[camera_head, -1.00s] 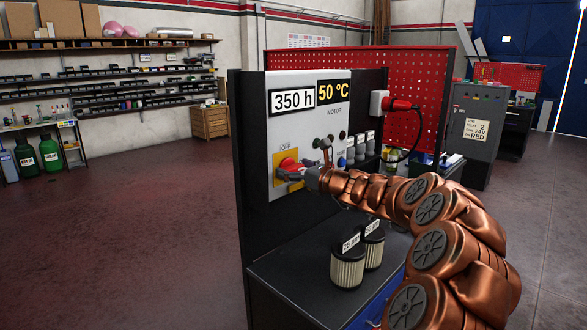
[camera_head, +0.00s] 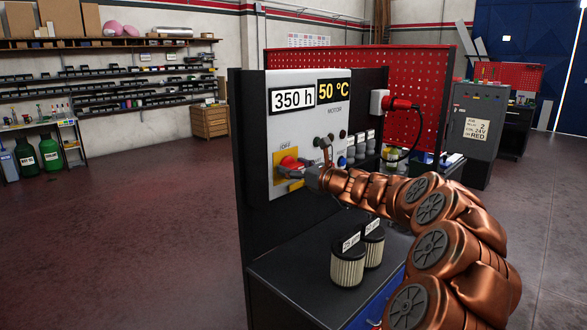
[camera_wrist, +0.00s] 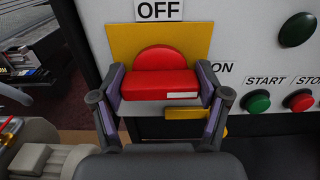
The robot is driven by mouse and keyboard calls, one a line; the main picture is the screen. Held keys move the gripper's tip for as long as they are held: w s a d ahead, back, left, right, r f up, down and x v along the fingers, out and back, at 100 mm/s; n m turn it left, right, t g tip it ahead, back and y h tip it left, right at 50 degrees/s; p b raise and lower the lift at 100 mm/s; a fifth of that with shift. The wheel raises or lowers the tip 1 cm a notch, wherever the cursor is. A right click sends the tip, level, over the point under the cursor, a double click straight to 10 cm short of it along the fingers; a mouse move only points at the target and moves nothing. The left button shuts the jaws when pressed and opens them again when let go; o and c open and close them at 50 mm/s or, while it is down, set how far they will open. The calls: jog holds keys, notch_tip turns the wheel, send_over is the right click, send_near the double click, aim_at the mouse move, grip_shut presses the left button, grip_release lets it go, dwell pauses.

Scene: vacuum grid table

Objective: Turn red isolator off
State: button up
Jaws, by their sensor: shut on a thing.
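The red isolator (camera_wrist: 162,84) is a red rotary handle on a yellow plate (camera_wrist: 197,34) on the light panel. In the wrist view its grip bar lies level across the picture, with a white mark at its right end. The OFF label (camera_wrist: 159,10) is above it and ON is to its right. My gripper (camera_wrist: 160,86) has one finger at each end of the bar and is shut on it. In the head view the isolator (camera_head: 290,163) shows at the panel's lower left, with my gripper (camera_head: 290,174) at it, partly covering it.
Green START (camera_wrist: 257,101) and red STOP (camera_wrist: 300,101) buttons sit right of the isolator. Two filters (camera_head: 347,264) stand on the dark bench (camera_head: 290,275) below my arm. A red plug (camera_head: 398,104) with a cable is at the panel's right.

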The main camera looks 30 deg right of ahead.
jog(key=shift+f, duration=0.1)
jog(key=n+b, duration=0.2)
jog(key=n, duration=0.1)
jog(key=shift+a+f+b, duration=0.1)
jog(key=shift+f+b, duration=0.1)
jog(key=shift+b, duration=0.1)
jog(key=n+b, duration=0.2)
jog(key=shift+n, duration=0.4)
jog(key=n+b, duration=0.4)
jog(key=shift+a+f+n, duration=0.1)
jog(key=shift+f+n, duration=0.05)
jog(key=shift+n, duration=0.15)
jog(key=n+b, duration=0.3)
jog(key=b, duration=0.1)
jog(key=shift+f, duration=0.1)
jog(key=n+b, duration=0.2)
jog(key=n, duration=0.1)
jog(key=shift+b, duration=0.35)
jog(key=shift+n+b, duration=0.45)
jog(key=shift+n, duration=0.15)
jog(key=shift+r, duration=0.2)
